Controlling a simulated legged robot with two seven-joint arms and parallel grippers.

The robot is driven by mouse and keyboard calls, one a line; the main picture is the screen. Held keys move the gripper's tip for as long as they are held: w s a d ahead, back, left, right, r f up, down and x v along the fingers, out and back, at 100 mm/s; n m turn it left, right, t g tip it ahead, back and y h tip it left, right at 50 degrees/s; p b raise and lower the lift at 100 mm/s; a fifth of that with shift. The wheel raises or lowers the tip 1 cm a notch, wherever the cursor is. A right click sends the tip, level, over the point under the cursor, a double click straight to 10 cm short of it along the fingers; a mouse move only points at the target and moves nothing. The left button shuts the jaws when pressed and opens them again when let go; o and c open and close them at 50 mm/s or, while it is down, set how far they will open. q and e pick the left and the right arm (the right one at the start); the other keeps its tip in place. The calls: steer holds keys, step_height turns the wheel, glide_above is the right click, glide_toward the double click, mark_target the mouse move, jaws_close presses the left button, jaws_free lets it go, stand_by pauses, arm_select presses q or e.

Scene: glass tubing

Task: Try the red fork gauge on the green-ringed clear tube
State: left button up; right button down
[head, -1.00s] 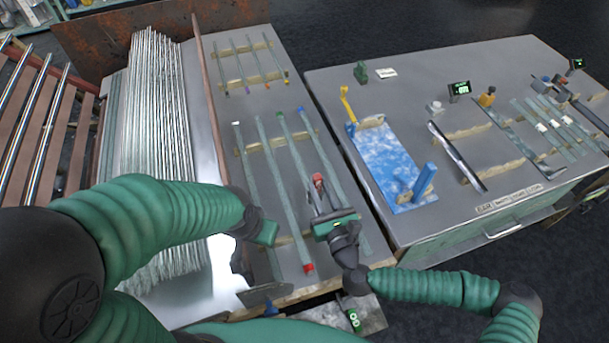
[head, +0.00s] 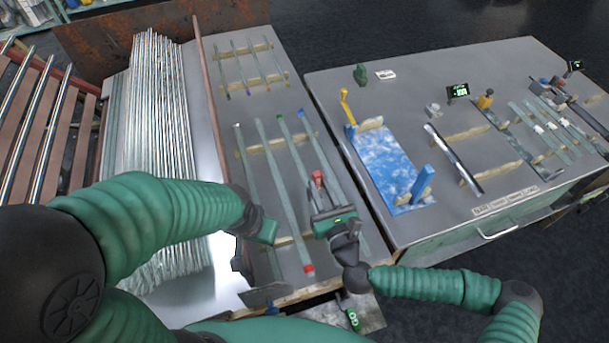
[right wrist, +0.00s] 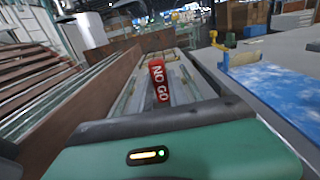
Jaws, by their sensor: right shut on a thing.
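The red fork gauge (head: 318,179) is held in my right gripper (head: 320,194), which is shut on it. In the right wrist view the gauge (right wrist: 158,80) shows a red face lettered NO GO. The green-ringed clear tube (head: 291,137) lies on wooden rests, its green ring near the far end. Its near part passes behind the gauge and gripper. The gauge is over or beside this tube; I cannot tell whether they touch. My left gripper (head: 262,229) is low over the near left tubes, and its fingers are not clear.
Shorter tubes lie farther back. A side table (head: 330,90) at right holds a blue board (head: 385,165), displays and more rests. Glass rods (head: 155,120) are stacked at left.

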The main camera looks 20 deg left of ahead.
steer(key=shift+r+p, duration=1.55)
steer(key=shift+r, duration=0.75)
